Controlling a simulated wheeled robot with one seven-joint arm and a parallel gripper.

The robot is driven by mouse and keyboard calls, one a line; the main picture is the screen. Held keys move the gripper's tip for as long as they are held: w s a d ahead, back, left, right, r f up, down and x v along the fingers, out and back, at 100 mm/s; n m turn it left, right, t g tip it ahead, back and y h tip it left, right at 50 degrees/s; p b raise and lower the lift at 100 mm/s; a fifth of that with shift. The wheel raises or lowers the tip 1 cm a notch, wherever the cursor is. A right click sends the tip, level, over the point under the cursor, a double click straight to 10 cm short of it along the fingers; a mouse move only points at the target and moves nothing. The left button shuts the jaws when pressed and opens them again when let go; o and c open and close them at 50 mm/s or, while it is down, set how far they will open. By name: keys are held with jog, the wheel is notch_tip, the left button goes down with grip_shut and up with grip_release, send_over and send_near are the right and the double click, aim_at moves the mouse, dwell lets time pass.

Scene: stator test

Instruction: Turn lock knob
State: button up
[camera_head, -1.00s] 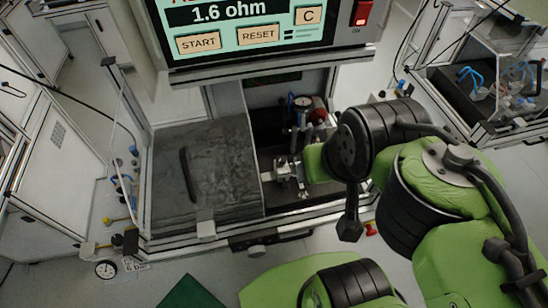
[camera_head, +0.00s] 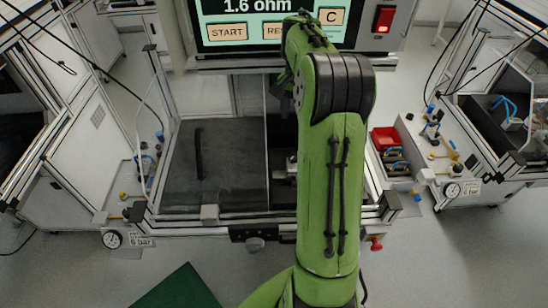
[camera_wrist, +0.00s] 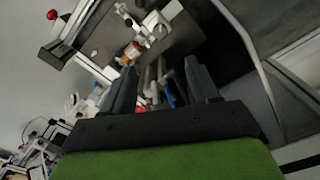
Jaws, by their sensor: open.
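A round grey knob (camera_head: 255,244) sits on the front rail of the test bench (camera_head: 225,215), left of my arm in the head view. A red knob (camera_head: 376,244) sits at the bench's front right corner. I cannot tell which one is the lock knob. My gripper (camera_wrist: 160,80) shows in the wrist view with its two dark fingers apart and nothing clearly held between them. In the head view my green arm hides the gripper and part of the bench interior. Behind the fingers the wrist view shows a metal fixture (camera_wrist: 150,30) with an orange-ringed part.
The screen panel (camera_head: 268,22) reads 1.6 ohm above the bench. A dark panel with a black handle (camera_head: 198,155) covers the left side. A red bin (camera_head: 388,140) stands to the right. Other benches flank this one. The floor in front is mostly clear.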

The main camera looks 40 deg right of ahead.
aim_at(294, 156)
notch_tip(294, 156, down, 16)
jog(key=b, duration=0.2)
jog(key=shift+b, duration=0.35)
jog(key=shift+r, duration=0.1)
jog(key=c, duration=1)
jog(key=shift+c, duration=0.2)
